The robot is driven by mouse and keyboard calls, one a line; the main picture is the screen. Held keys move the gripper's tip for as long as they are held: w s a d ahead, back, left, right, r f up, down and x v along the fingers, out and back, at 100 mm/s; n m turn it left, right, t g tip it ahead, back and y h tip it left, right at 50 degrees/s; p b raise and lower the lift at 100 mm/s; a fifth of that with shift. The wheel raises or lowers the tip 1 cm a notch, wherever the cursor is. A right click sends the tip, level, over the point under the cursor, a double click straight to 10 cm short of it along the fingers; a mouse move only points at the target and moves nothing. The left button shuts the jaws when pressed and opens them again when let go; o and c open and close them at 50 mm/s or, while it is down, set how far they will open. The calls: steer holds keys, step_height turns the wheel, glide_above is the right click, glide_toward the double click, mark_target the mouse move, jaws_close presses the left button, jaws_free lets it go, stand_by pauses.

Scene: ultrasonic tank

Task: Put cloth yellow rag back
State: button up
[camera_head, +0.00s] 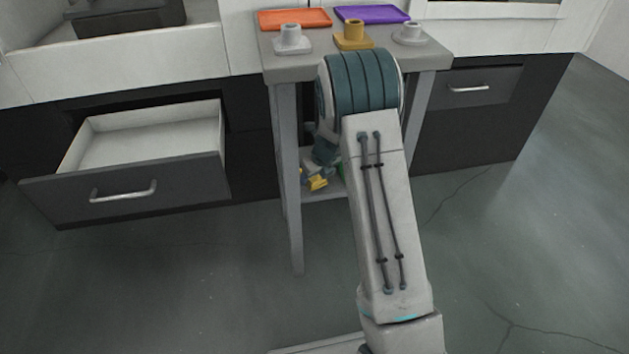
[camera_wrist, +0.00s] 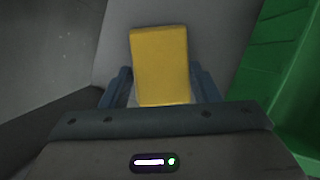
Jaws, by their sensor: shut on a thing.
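The yellow rag (camera_wrist: 160,65) is a folded yellow block between the two fingers of my gripper (camera_wrist: 160,92) in the wrist view. My gripper is shut on it. In the head view the yellow rag (camera_head: 317,183) shows as a small patch at the lower shelf of the small table, beside my gripper (camera_head: 312,178). My arm hides much of that shelf. I cannot tell whether the rag touches the shelf.
A green container (camera_wrist: 285,70) stands close on the right in the wrist view. The small table (camera_head: 284,66) carries orange (camera_head: 295,18) and purple (camera_head: 372,14) trays and several pedestals. An open, empty drawer (camera_head: 145,140) juts out at left. The floor in front is clear.

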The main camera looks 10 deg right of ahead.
steer(key=shift+f, duration=0.6)
steer(key=shift+f, duration=0.15)
steer(key=o, duration=1)
steer(key=shift+r, duration=0.3)
steer(key=p+v, duration=0.5)
steer(key=v, duration=0.6)
steer(key=shift+s+r, duration=0.2)
steer(key=shift+r, duration=0.15)
